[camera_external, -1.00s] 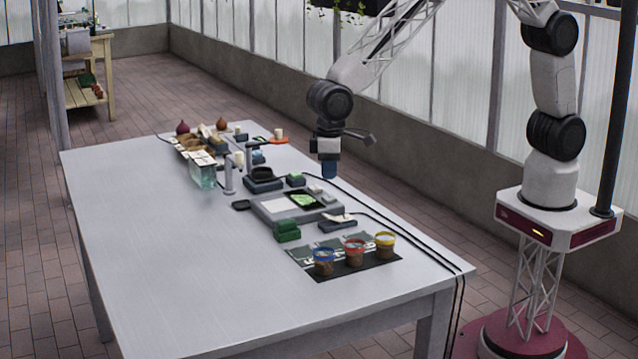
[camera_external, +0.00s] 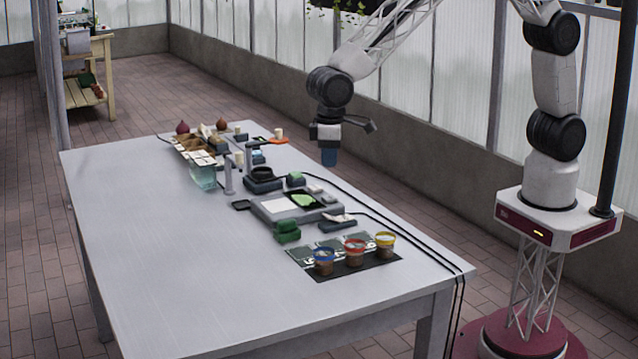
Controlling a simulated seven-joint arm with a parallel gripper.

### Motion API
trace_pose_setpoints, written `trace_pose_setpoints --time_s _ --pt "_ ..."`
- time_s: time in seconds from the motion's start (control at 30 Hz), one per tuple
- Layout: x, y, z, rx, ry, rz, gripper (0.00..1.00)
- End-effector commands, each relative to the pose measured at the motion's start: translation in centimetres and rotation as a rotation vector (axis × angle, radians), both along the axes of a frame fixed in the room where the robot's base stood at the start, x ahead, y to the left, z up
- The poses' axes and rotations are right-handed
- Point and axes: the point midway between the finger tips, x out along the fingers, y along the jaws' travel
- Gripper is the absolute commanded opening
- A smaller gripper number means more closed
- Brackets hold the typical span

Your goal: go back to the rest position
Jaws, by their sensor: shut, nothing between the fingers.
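My gripper (camera_external: 328,160) hangs pointing down in the air above the far right side of the table. Its blue fingertip part is shut and nothing shows in it. It is apart from everything on the table (camera_external: 170,260). The finger details are too small to see clearly.
Three pots with blue, red and yellow rims (camera_external: 354,250) stand on a dark mat. A grey tray device (camera_external: 275,214), green blocks (camera_external: 288,230), a glass container (camera_external: 203,176) and a wooden organiser (camera_external: 188,147) stand on the table. Black cables run along its right edge. The table's left half is clear.

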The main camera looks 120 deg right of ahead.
Motion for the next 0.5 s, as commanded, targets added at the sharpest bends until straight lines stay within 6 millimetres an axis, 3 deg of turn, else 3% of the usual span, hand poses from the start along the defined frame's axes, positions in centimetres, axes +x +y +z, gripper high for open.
trace_pose_setpoints --time_s 0.27,0.5 --pt "-1.5 0.3 1.9 -0.002 -0.011 0.019 0.00" --pt "-5.5 1.1 6.1 -0.005 -0.032 0.064 0.00"
